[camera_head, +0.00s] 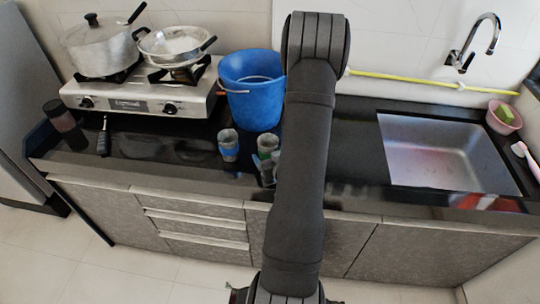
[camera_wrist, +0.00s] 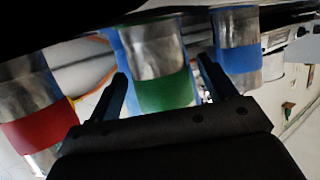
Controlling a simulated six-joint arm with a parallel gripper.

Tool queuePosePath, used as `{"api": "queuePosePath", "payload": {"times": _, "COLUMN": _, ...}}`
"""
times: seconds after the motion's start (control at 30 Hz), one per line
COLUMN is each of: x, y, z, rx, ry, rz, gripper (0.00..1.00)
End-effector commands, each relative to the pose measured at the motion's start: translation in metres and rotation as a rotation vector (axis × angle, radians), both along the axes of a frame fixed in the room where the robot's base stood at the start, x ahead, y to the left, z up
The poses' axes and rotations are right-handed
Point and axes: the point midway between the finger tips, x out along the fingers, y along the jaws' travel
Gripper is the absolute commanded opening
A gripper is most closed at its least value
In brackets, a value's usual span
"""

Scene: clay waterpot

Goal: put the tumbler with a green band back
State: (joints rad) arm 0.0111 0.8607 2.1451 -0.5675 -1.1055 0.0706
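The tumbler with a green band (camera_head: 267,145) stands on the dark counter, left of my arm and in front of the blue bucket. In the wrist view, which looks upside down, it is in the middle (camera_wrist: 165,92). My gripper (camera_wrist: 162,80) is open, with one finger on each side of this tumbler and small gaps in the picture. A tumbler with a blue band (camera_head: 228,145) stands to its left; it also shows on the right in the wrist view (camera_wrist: 239,58). A tumbler with a red band (camera_wrist: 40,130) is on the wrist view's left.
A blue bucket (camera_head: 252,104) stands behind the tumblers. A gas stove (camera_head: 140,97) with a pot (camera_head: 100,48) and pan (camera_head: 172,47) is at the left. A sink (camera_head: 445,160) is at the right. The counter's front edge runs close before the tumblers.

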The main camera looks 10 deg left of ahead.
Motion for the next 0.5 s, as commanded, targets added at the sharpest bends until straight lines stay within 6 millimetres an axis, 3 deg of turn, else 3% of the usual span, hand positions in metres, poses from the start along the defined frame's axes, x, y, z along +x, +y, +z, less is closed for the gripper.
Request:
{"api": "queuePosePath", "payload": {"times": 0.3, "x": -0.002, "y": -0.002, "z": 0.004, "rx": -0.001, "ry": 0.001, "rz": -0.001, "gripper": 0.77}}
{"api": "queuePosePath", "payload": {"times": 0.5, "x": -0.034, "y": -0.022, "z": 0.018, "rx": 0.0, "ry": 0.001, "rz": -0.005, "gripper": 0.77}}
